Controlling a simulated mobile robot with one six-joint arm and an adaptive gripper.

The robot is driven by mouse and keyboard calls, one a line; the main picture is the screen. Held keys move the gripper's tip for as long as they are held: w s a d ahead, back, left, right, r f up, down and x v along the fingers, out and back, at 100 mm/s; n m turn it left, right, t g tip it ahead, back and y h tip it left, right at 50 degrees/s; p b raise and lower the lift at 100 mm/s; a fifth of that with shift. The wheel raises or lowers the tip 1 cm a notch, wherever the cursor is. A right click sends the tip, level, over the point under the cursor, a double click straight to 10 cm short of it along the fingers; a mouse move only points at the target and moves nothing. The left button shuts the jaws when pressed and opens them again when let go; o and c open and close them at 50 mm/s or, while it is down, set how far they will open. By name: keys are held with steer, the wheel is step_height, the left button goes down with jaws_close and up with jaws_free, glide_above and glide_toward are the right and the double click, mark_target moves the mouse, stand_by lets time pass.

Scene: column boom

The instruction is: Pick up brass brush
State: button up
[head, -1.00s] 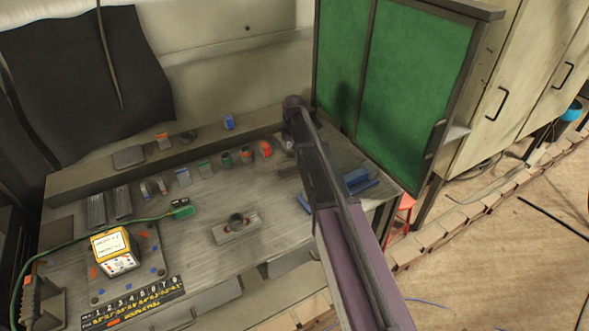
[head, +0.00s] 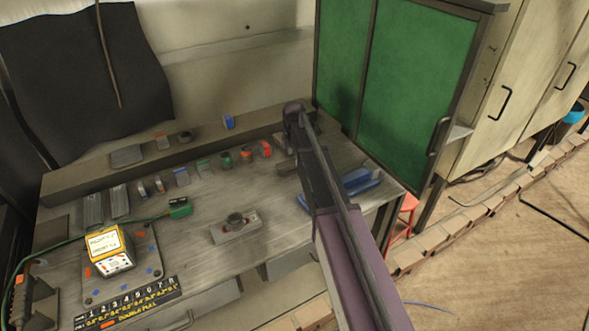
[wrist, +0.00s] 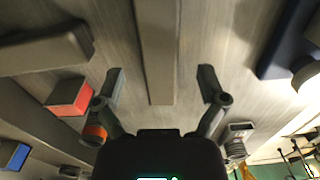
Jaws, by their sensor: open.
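My gripper (wrist: 160,88) is open in the wrist view, its two dark fingers well apart, pointing down at the grey bench top. A long, plain grey-brown bar (wrist: 157,45) runs from the top edge of that view down between the fingers, with a finger on each side and a gap to both. It may be the brass brush's handle; I see no bristles and cannot tell for sure. In the head view my arm hides the bench under the gripper, and I cannot make out a brush or the fingertips there.
A red-faced block (wrist: 70,97) and a grey block (wrist: 45,50) lie left of my gripper; a metal cylinder (wrist: 237,140) and a blue tray (wrist: 287,40) lie right. The head view shows a row of small items, a yellow meter (head: 110,250) and a green cabinet (head: 410,100).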

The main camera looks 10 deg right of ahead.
steer(key=shift+f+b, duration=0.9)
steer(key=shift+f, duration=0.3)
steer(key=shift+f, duration=0.25)
stand_by(0.3)
jaws_close()
stand_by(0.4)
